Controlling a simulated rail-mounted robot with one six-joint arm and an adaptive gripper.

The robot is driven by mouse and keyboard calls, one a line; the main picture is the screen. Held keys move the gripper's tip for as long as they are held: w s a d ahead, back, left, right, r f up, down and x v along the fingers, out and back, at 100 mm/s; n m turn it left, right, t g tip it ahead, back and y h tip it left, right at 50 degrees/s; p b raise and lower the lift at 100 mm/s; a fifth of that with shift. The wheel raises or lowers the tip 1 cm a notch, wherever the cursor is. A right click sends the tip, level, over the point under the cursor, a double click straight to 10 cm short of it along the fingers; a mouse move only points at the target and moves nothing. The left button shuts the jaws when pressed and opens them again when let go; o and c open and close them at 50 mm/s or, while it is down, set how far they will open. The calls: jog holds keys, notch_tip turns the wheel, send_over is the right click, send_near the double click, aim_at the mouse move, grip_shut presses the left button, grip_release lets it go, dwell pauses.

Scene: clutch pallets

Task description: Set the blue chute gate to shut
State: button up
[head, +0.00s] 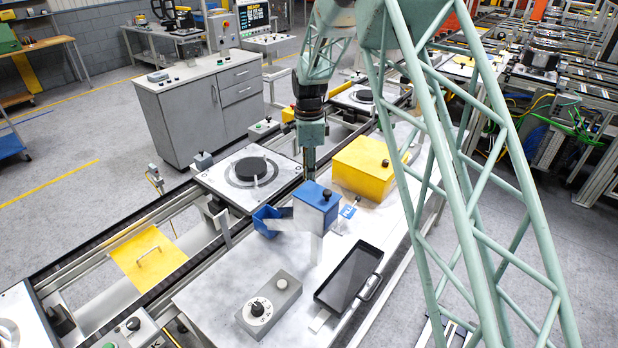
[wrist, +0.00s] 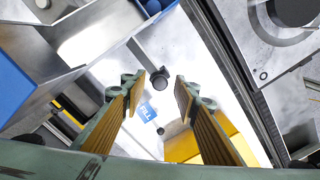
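The blue chute housing (head: 316,207) stands on the white bench, with a black knob on its top and a blue trough (head: 266,221) on its left side. My gripper (head: 309,176) points down just behind the housing, which partly hides it. In the wrist view my gripper (wrist: 160,92) is open and empty, its two fingers apart. A black knob (wrist: 161,78) on a grey bar shows between and beyond the fingertips, with no visible contact. A blue panel (wrist: 20,90) shows at the left. I cannot tell how far the gate stands open.
A yellow box (head: 363,168) with a black knob stands right behind the housing; its yellow side also shows in the wrist view (wrist: 215,142). A blue label (head: 347,211) lies beside the housing. A black tray (head: 349,277) and a grey dial box (head: 268,304) occupy the near bench.

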jog(key=shift+c, duration=0.7)
grip_shut()
jog(key=s+a, duration=0.1)
jog(key=s, duration=0.1)
jog(key=s+a+b, duration=0.1)
jog(key=s, duration=0.1)
jog(key=s+a+b, duration=0.1)
jog(key=s+a, duration=0.1)
jog(key=shift+a, duration=0.1)
jog(key=shift+s+a+b, duration=0.2)
jog(key=shift+s+b, duration=0.1)
jog(key=shift+b, duration=0.05)
jog(key=shift+o, duration=0.7)
grip_release()
jog(key=shift+s+a, duration=0.1)
jog(key=shift+a, duration=0.05)
jog(key=shift+r, duration=0.1)
